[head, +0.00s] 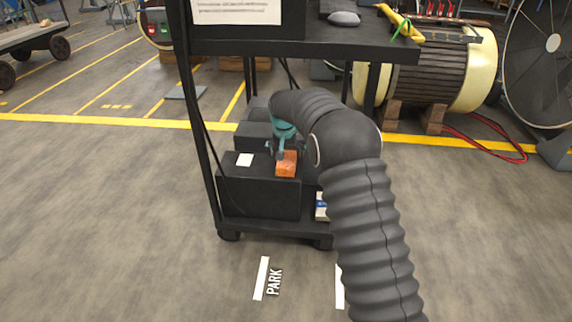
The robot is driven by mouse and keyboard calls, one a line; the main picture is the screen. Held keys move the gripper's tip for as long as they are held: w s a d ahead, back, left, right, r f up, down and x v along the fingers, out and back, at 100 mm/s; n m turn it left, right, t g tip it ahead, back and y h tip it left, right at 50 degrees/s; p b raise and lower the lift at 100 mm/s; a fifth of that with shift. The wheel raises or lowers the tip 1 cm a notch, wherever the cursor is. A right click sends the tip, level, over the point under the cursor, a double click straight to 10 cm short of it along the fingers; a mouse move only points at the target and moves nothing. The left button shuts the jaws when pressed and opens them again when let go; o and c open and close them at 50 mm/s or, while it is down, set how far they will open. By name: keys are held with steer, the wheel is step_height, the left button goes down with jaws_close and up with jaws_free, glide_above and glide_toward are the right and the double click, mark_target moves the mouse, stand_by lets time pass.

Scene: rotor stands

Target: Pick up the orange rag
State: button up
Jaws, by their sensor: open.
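The orange rag (287,168) is a small folded block on top of a black box (258,198) on the lower shelf of a black cart. My gripper (281,156), at the end of my dark ribbed arm, is just above and behind the rag's left part, with a finger close to it. I cannot tell whether the finger touches the rag. The gripper is open, but its far finger is hidden. My arm covers the right side of the shelf.
The cart's upper shelf (350,48) and its left post (199,120) frame the space around my gripper. A white label (244,160) lies left of the rag. More black boxes stand behind. A large motor (430,70) stands back right. The floor at front left is clear.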

mark_target(287, 160)
steer(key=x, duration=0.3)
steer(key=shift+f, duration=0.4)
steer(key=shift+c, duration=0.3)
steer(key=c, duration=1.2)
steer(key=shift+o, duration=0.2)
step_height(287, 160, up, 10)
steer(key=p, duration=0.1)
